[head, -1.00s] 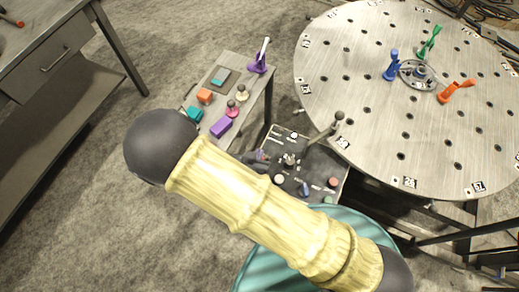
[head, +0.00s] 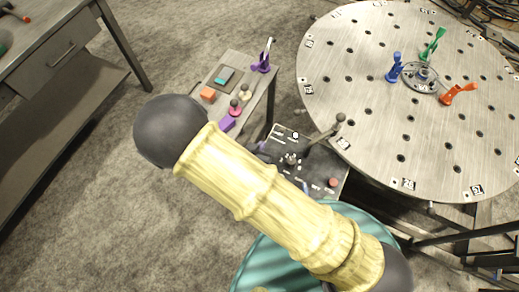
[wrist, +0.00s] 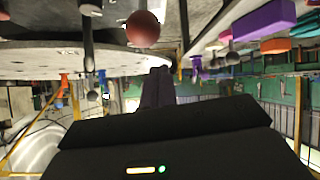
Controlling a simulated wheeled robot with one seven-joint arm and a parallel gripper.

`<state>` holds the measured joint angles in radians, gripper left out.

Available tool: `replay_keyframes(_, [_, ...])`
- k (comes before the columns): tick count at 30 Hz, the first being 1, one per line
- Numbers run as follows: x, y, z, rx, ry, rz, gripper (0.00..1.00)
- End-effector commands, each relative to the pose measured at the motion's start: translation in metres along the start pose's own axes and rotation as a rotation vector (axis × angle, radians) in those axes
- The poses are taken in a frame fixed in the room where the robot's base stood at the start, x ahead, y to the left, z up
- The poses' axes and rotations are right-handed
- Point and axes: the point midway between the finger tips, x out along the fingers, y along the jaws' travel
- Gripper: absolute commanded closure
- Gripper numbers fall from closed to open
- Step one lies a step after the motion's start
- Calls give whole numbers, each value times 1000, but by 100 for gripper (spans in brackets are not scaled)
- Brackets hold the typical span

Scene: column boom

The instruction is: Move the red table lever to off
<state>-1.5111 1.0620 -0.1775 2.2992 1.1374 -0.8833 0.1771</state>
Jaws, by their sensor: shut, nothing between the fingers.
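A dark control panel (head: 322,166) stands beside the round metal table. On it a red round knob (head: 333,182) shows near the right edge. The wrist view, which is upside down, shows a red ball knob (wrist: 143,28) near the top, close to my gripper's fingers. A lever with a dark ball end (head: 340,118) leans toward the round table. My gripper (wrist: 157,74) is shut and empty, its dark fingers pointing toward the panel area. I cannot tell whether it touches the red knob. My pale yellow arm hides part of the panel in the head view.
The round perforated table (head: 405,130) carries blue (head: 394,68), green (head: 433,45) and orange (head: 458,92) clamps. A small side table holds a purple clamp (head: 263,58), an orange block (head: 208,94) and a purple block (head: 227,124). A workbench (head: 70,60) stands at left. The floor between is clear.

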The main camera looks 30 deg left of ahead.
Motion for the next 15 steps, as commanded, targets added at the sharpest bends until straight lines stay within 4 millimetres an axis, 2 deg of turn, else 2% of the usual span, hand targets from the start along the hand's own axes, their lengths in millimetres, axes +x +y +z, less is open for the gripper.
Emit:
replay_keyframes(1, [-3,1,-16,6,5,2,100])
replay_keyframes(4, [-20,-2,-4,2,4,-4,100])
replay_keyframes(9, [-53,-3,2,4,7,-2,100])
replay_keyframes(15, [-82,0,6,14,6,10,100])
